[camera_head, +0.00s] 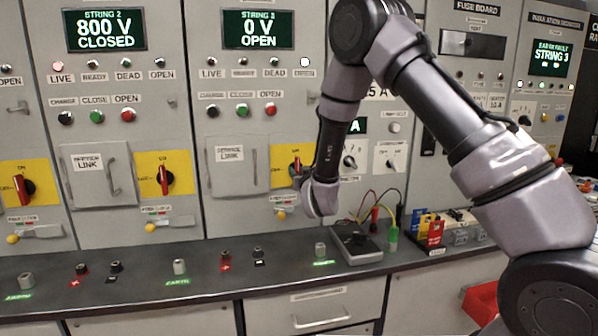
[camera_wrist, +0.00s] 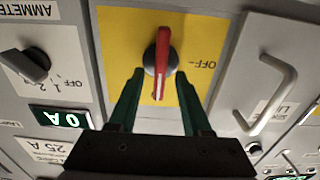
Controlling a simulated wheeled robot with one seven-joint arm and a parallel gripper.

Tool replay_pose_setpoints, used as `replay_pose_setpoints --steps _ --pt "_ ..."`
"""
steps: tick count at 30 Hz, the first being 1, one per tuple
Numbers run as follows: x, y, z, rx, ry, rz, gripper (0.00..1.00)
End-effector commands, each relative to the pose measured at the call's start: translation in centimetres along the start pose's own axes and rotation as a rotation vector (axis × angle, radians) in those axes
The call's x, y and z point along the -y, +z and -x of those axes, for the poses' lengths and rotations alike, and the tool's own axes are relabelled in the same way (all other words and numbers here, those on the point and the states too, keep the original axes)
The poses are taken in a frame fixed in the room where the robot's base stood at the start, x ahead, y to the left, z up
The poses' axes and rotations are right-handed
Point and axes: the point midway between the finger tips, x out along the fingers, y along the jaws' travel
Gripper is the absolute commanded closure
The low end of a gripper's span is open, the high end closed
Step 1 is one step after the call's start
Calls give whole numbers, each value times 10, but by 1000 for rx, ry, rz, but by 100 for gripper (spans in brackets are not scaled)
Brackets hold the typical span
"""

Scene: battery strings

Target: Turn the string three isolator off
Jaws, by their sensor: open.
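The string three isolator is a red handle (camera_head: 296,165) on a yellow plate (camera_head: 283,180), under the STRING 3 display (camera_head: 258,30), which reads 0 V OPEN. In the wrist view, which is upside down, the red handle (camera_wrist: 162,62) stands vertical on its dark hub, and the OFF label is off to its side. My gripper (camera_wrist: 156,78) is open, with one dark green finger on each side of the handle's line. I cannot tell whether the fingers touch it. In the head view my wrist hides part of the isolator's right side.
A door handle (camera_wrist: 270,90) sticks out beside the plate. An ammeter knob (camera_wrist: 30,65) is on the other side. The bench (camera_head: 215,276) below holds terminals and a dark meter box (camera_head: 354,242) with leads. String 2 reads 800 V CLOSED on its display (camera_head: 104,30).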

Motion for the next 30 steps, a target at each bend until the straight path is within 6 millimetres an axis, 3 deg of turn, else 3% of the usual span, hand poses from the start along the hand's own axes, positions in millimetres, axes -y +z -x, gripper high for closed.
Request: replay_pose_setpoints --steps 4,12,13,16,17,30 --pt "0 0 -10 0 0 0 51" --pt "0 0 -12 0 0 1 51" --pt "0 0 -12 0 0 1 55" --pt "0 0 -12 0 0 1 93" --pt "0 0 -12 0 0 0 100" --pt "1 0 -11 0 -1 56 100"
